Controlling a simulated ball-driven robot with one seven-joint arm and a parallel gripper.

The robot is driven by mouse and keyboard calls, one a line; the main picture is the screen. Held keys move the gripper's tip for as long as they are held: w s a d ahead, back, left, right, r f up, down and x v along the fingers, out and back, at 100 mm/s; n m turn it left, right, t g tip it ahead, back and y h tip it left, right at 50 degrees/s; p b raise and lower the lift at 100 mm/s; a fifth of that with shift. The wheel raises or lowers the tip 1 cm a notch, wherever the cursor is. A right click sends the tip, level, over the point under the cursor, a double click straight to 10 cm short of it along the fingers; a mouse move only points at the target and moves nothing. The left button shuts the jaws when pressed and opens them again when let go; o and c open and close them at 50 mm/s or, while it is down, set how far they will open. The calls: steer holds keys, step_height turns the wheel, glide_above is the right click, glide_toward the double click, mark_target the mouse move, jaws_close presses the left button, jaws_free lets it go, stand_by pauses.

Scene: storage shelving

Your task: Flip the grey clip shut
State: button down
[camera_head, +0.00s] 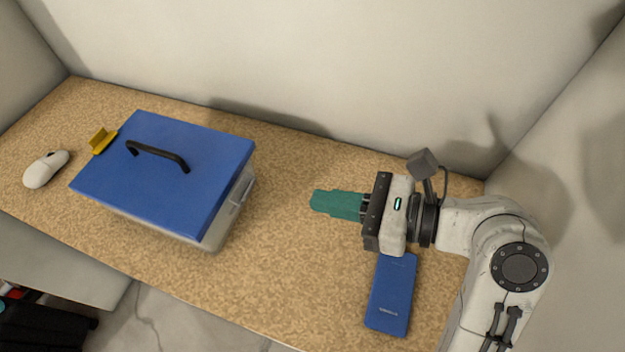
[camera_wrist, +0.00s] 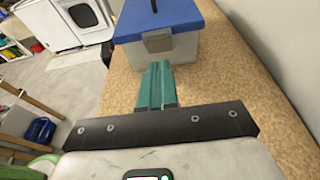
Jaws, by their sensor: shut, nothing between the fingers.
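A pale storage box (camera_head: 160,228) with a blue lid (camera_head: 205,155) and a black handle stands on the left half of the shelf. The grey clip (camera_head: 241,191) is on the box's right side, facing my gripper. In the wrist view the grey clip (camera_wrist: 158,42) shows as a flat plate just below the lid's edge; I cannot tell whether it is latched. My gripper (camera_head: 316,201) has teal fingers, shut and empty. It points at the clip from the right, with a clear gap between. In the wrist view the fingertips (camera_wrist: 160,67) are just below the clip.
A yellow clip (camera_head: 101,141) sticks out at the box's left side. A white mouse (camera_head: 46,168) lies at the far left. A blue phone-like slab (camera_head: 391,295) lies below my gripper. Walls stand behind and at the right. The shelf between box and gripper is clear.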

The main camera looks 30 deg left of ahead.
glide_toward(239, 193)
steer(key=a, duration=0.1)
steer(key=a+f, duration=0.1)
steer(key=a, duration=0.2)
steer(key=shift+w+a+f, duration=0.3)
steer(key=shift+a+f, duration=0.05)
steer(key=shift+f, duration=0.05)
steer(key=shift+a+r+p, duration=0.1)
steer(key=shift+p, duration=0.3)
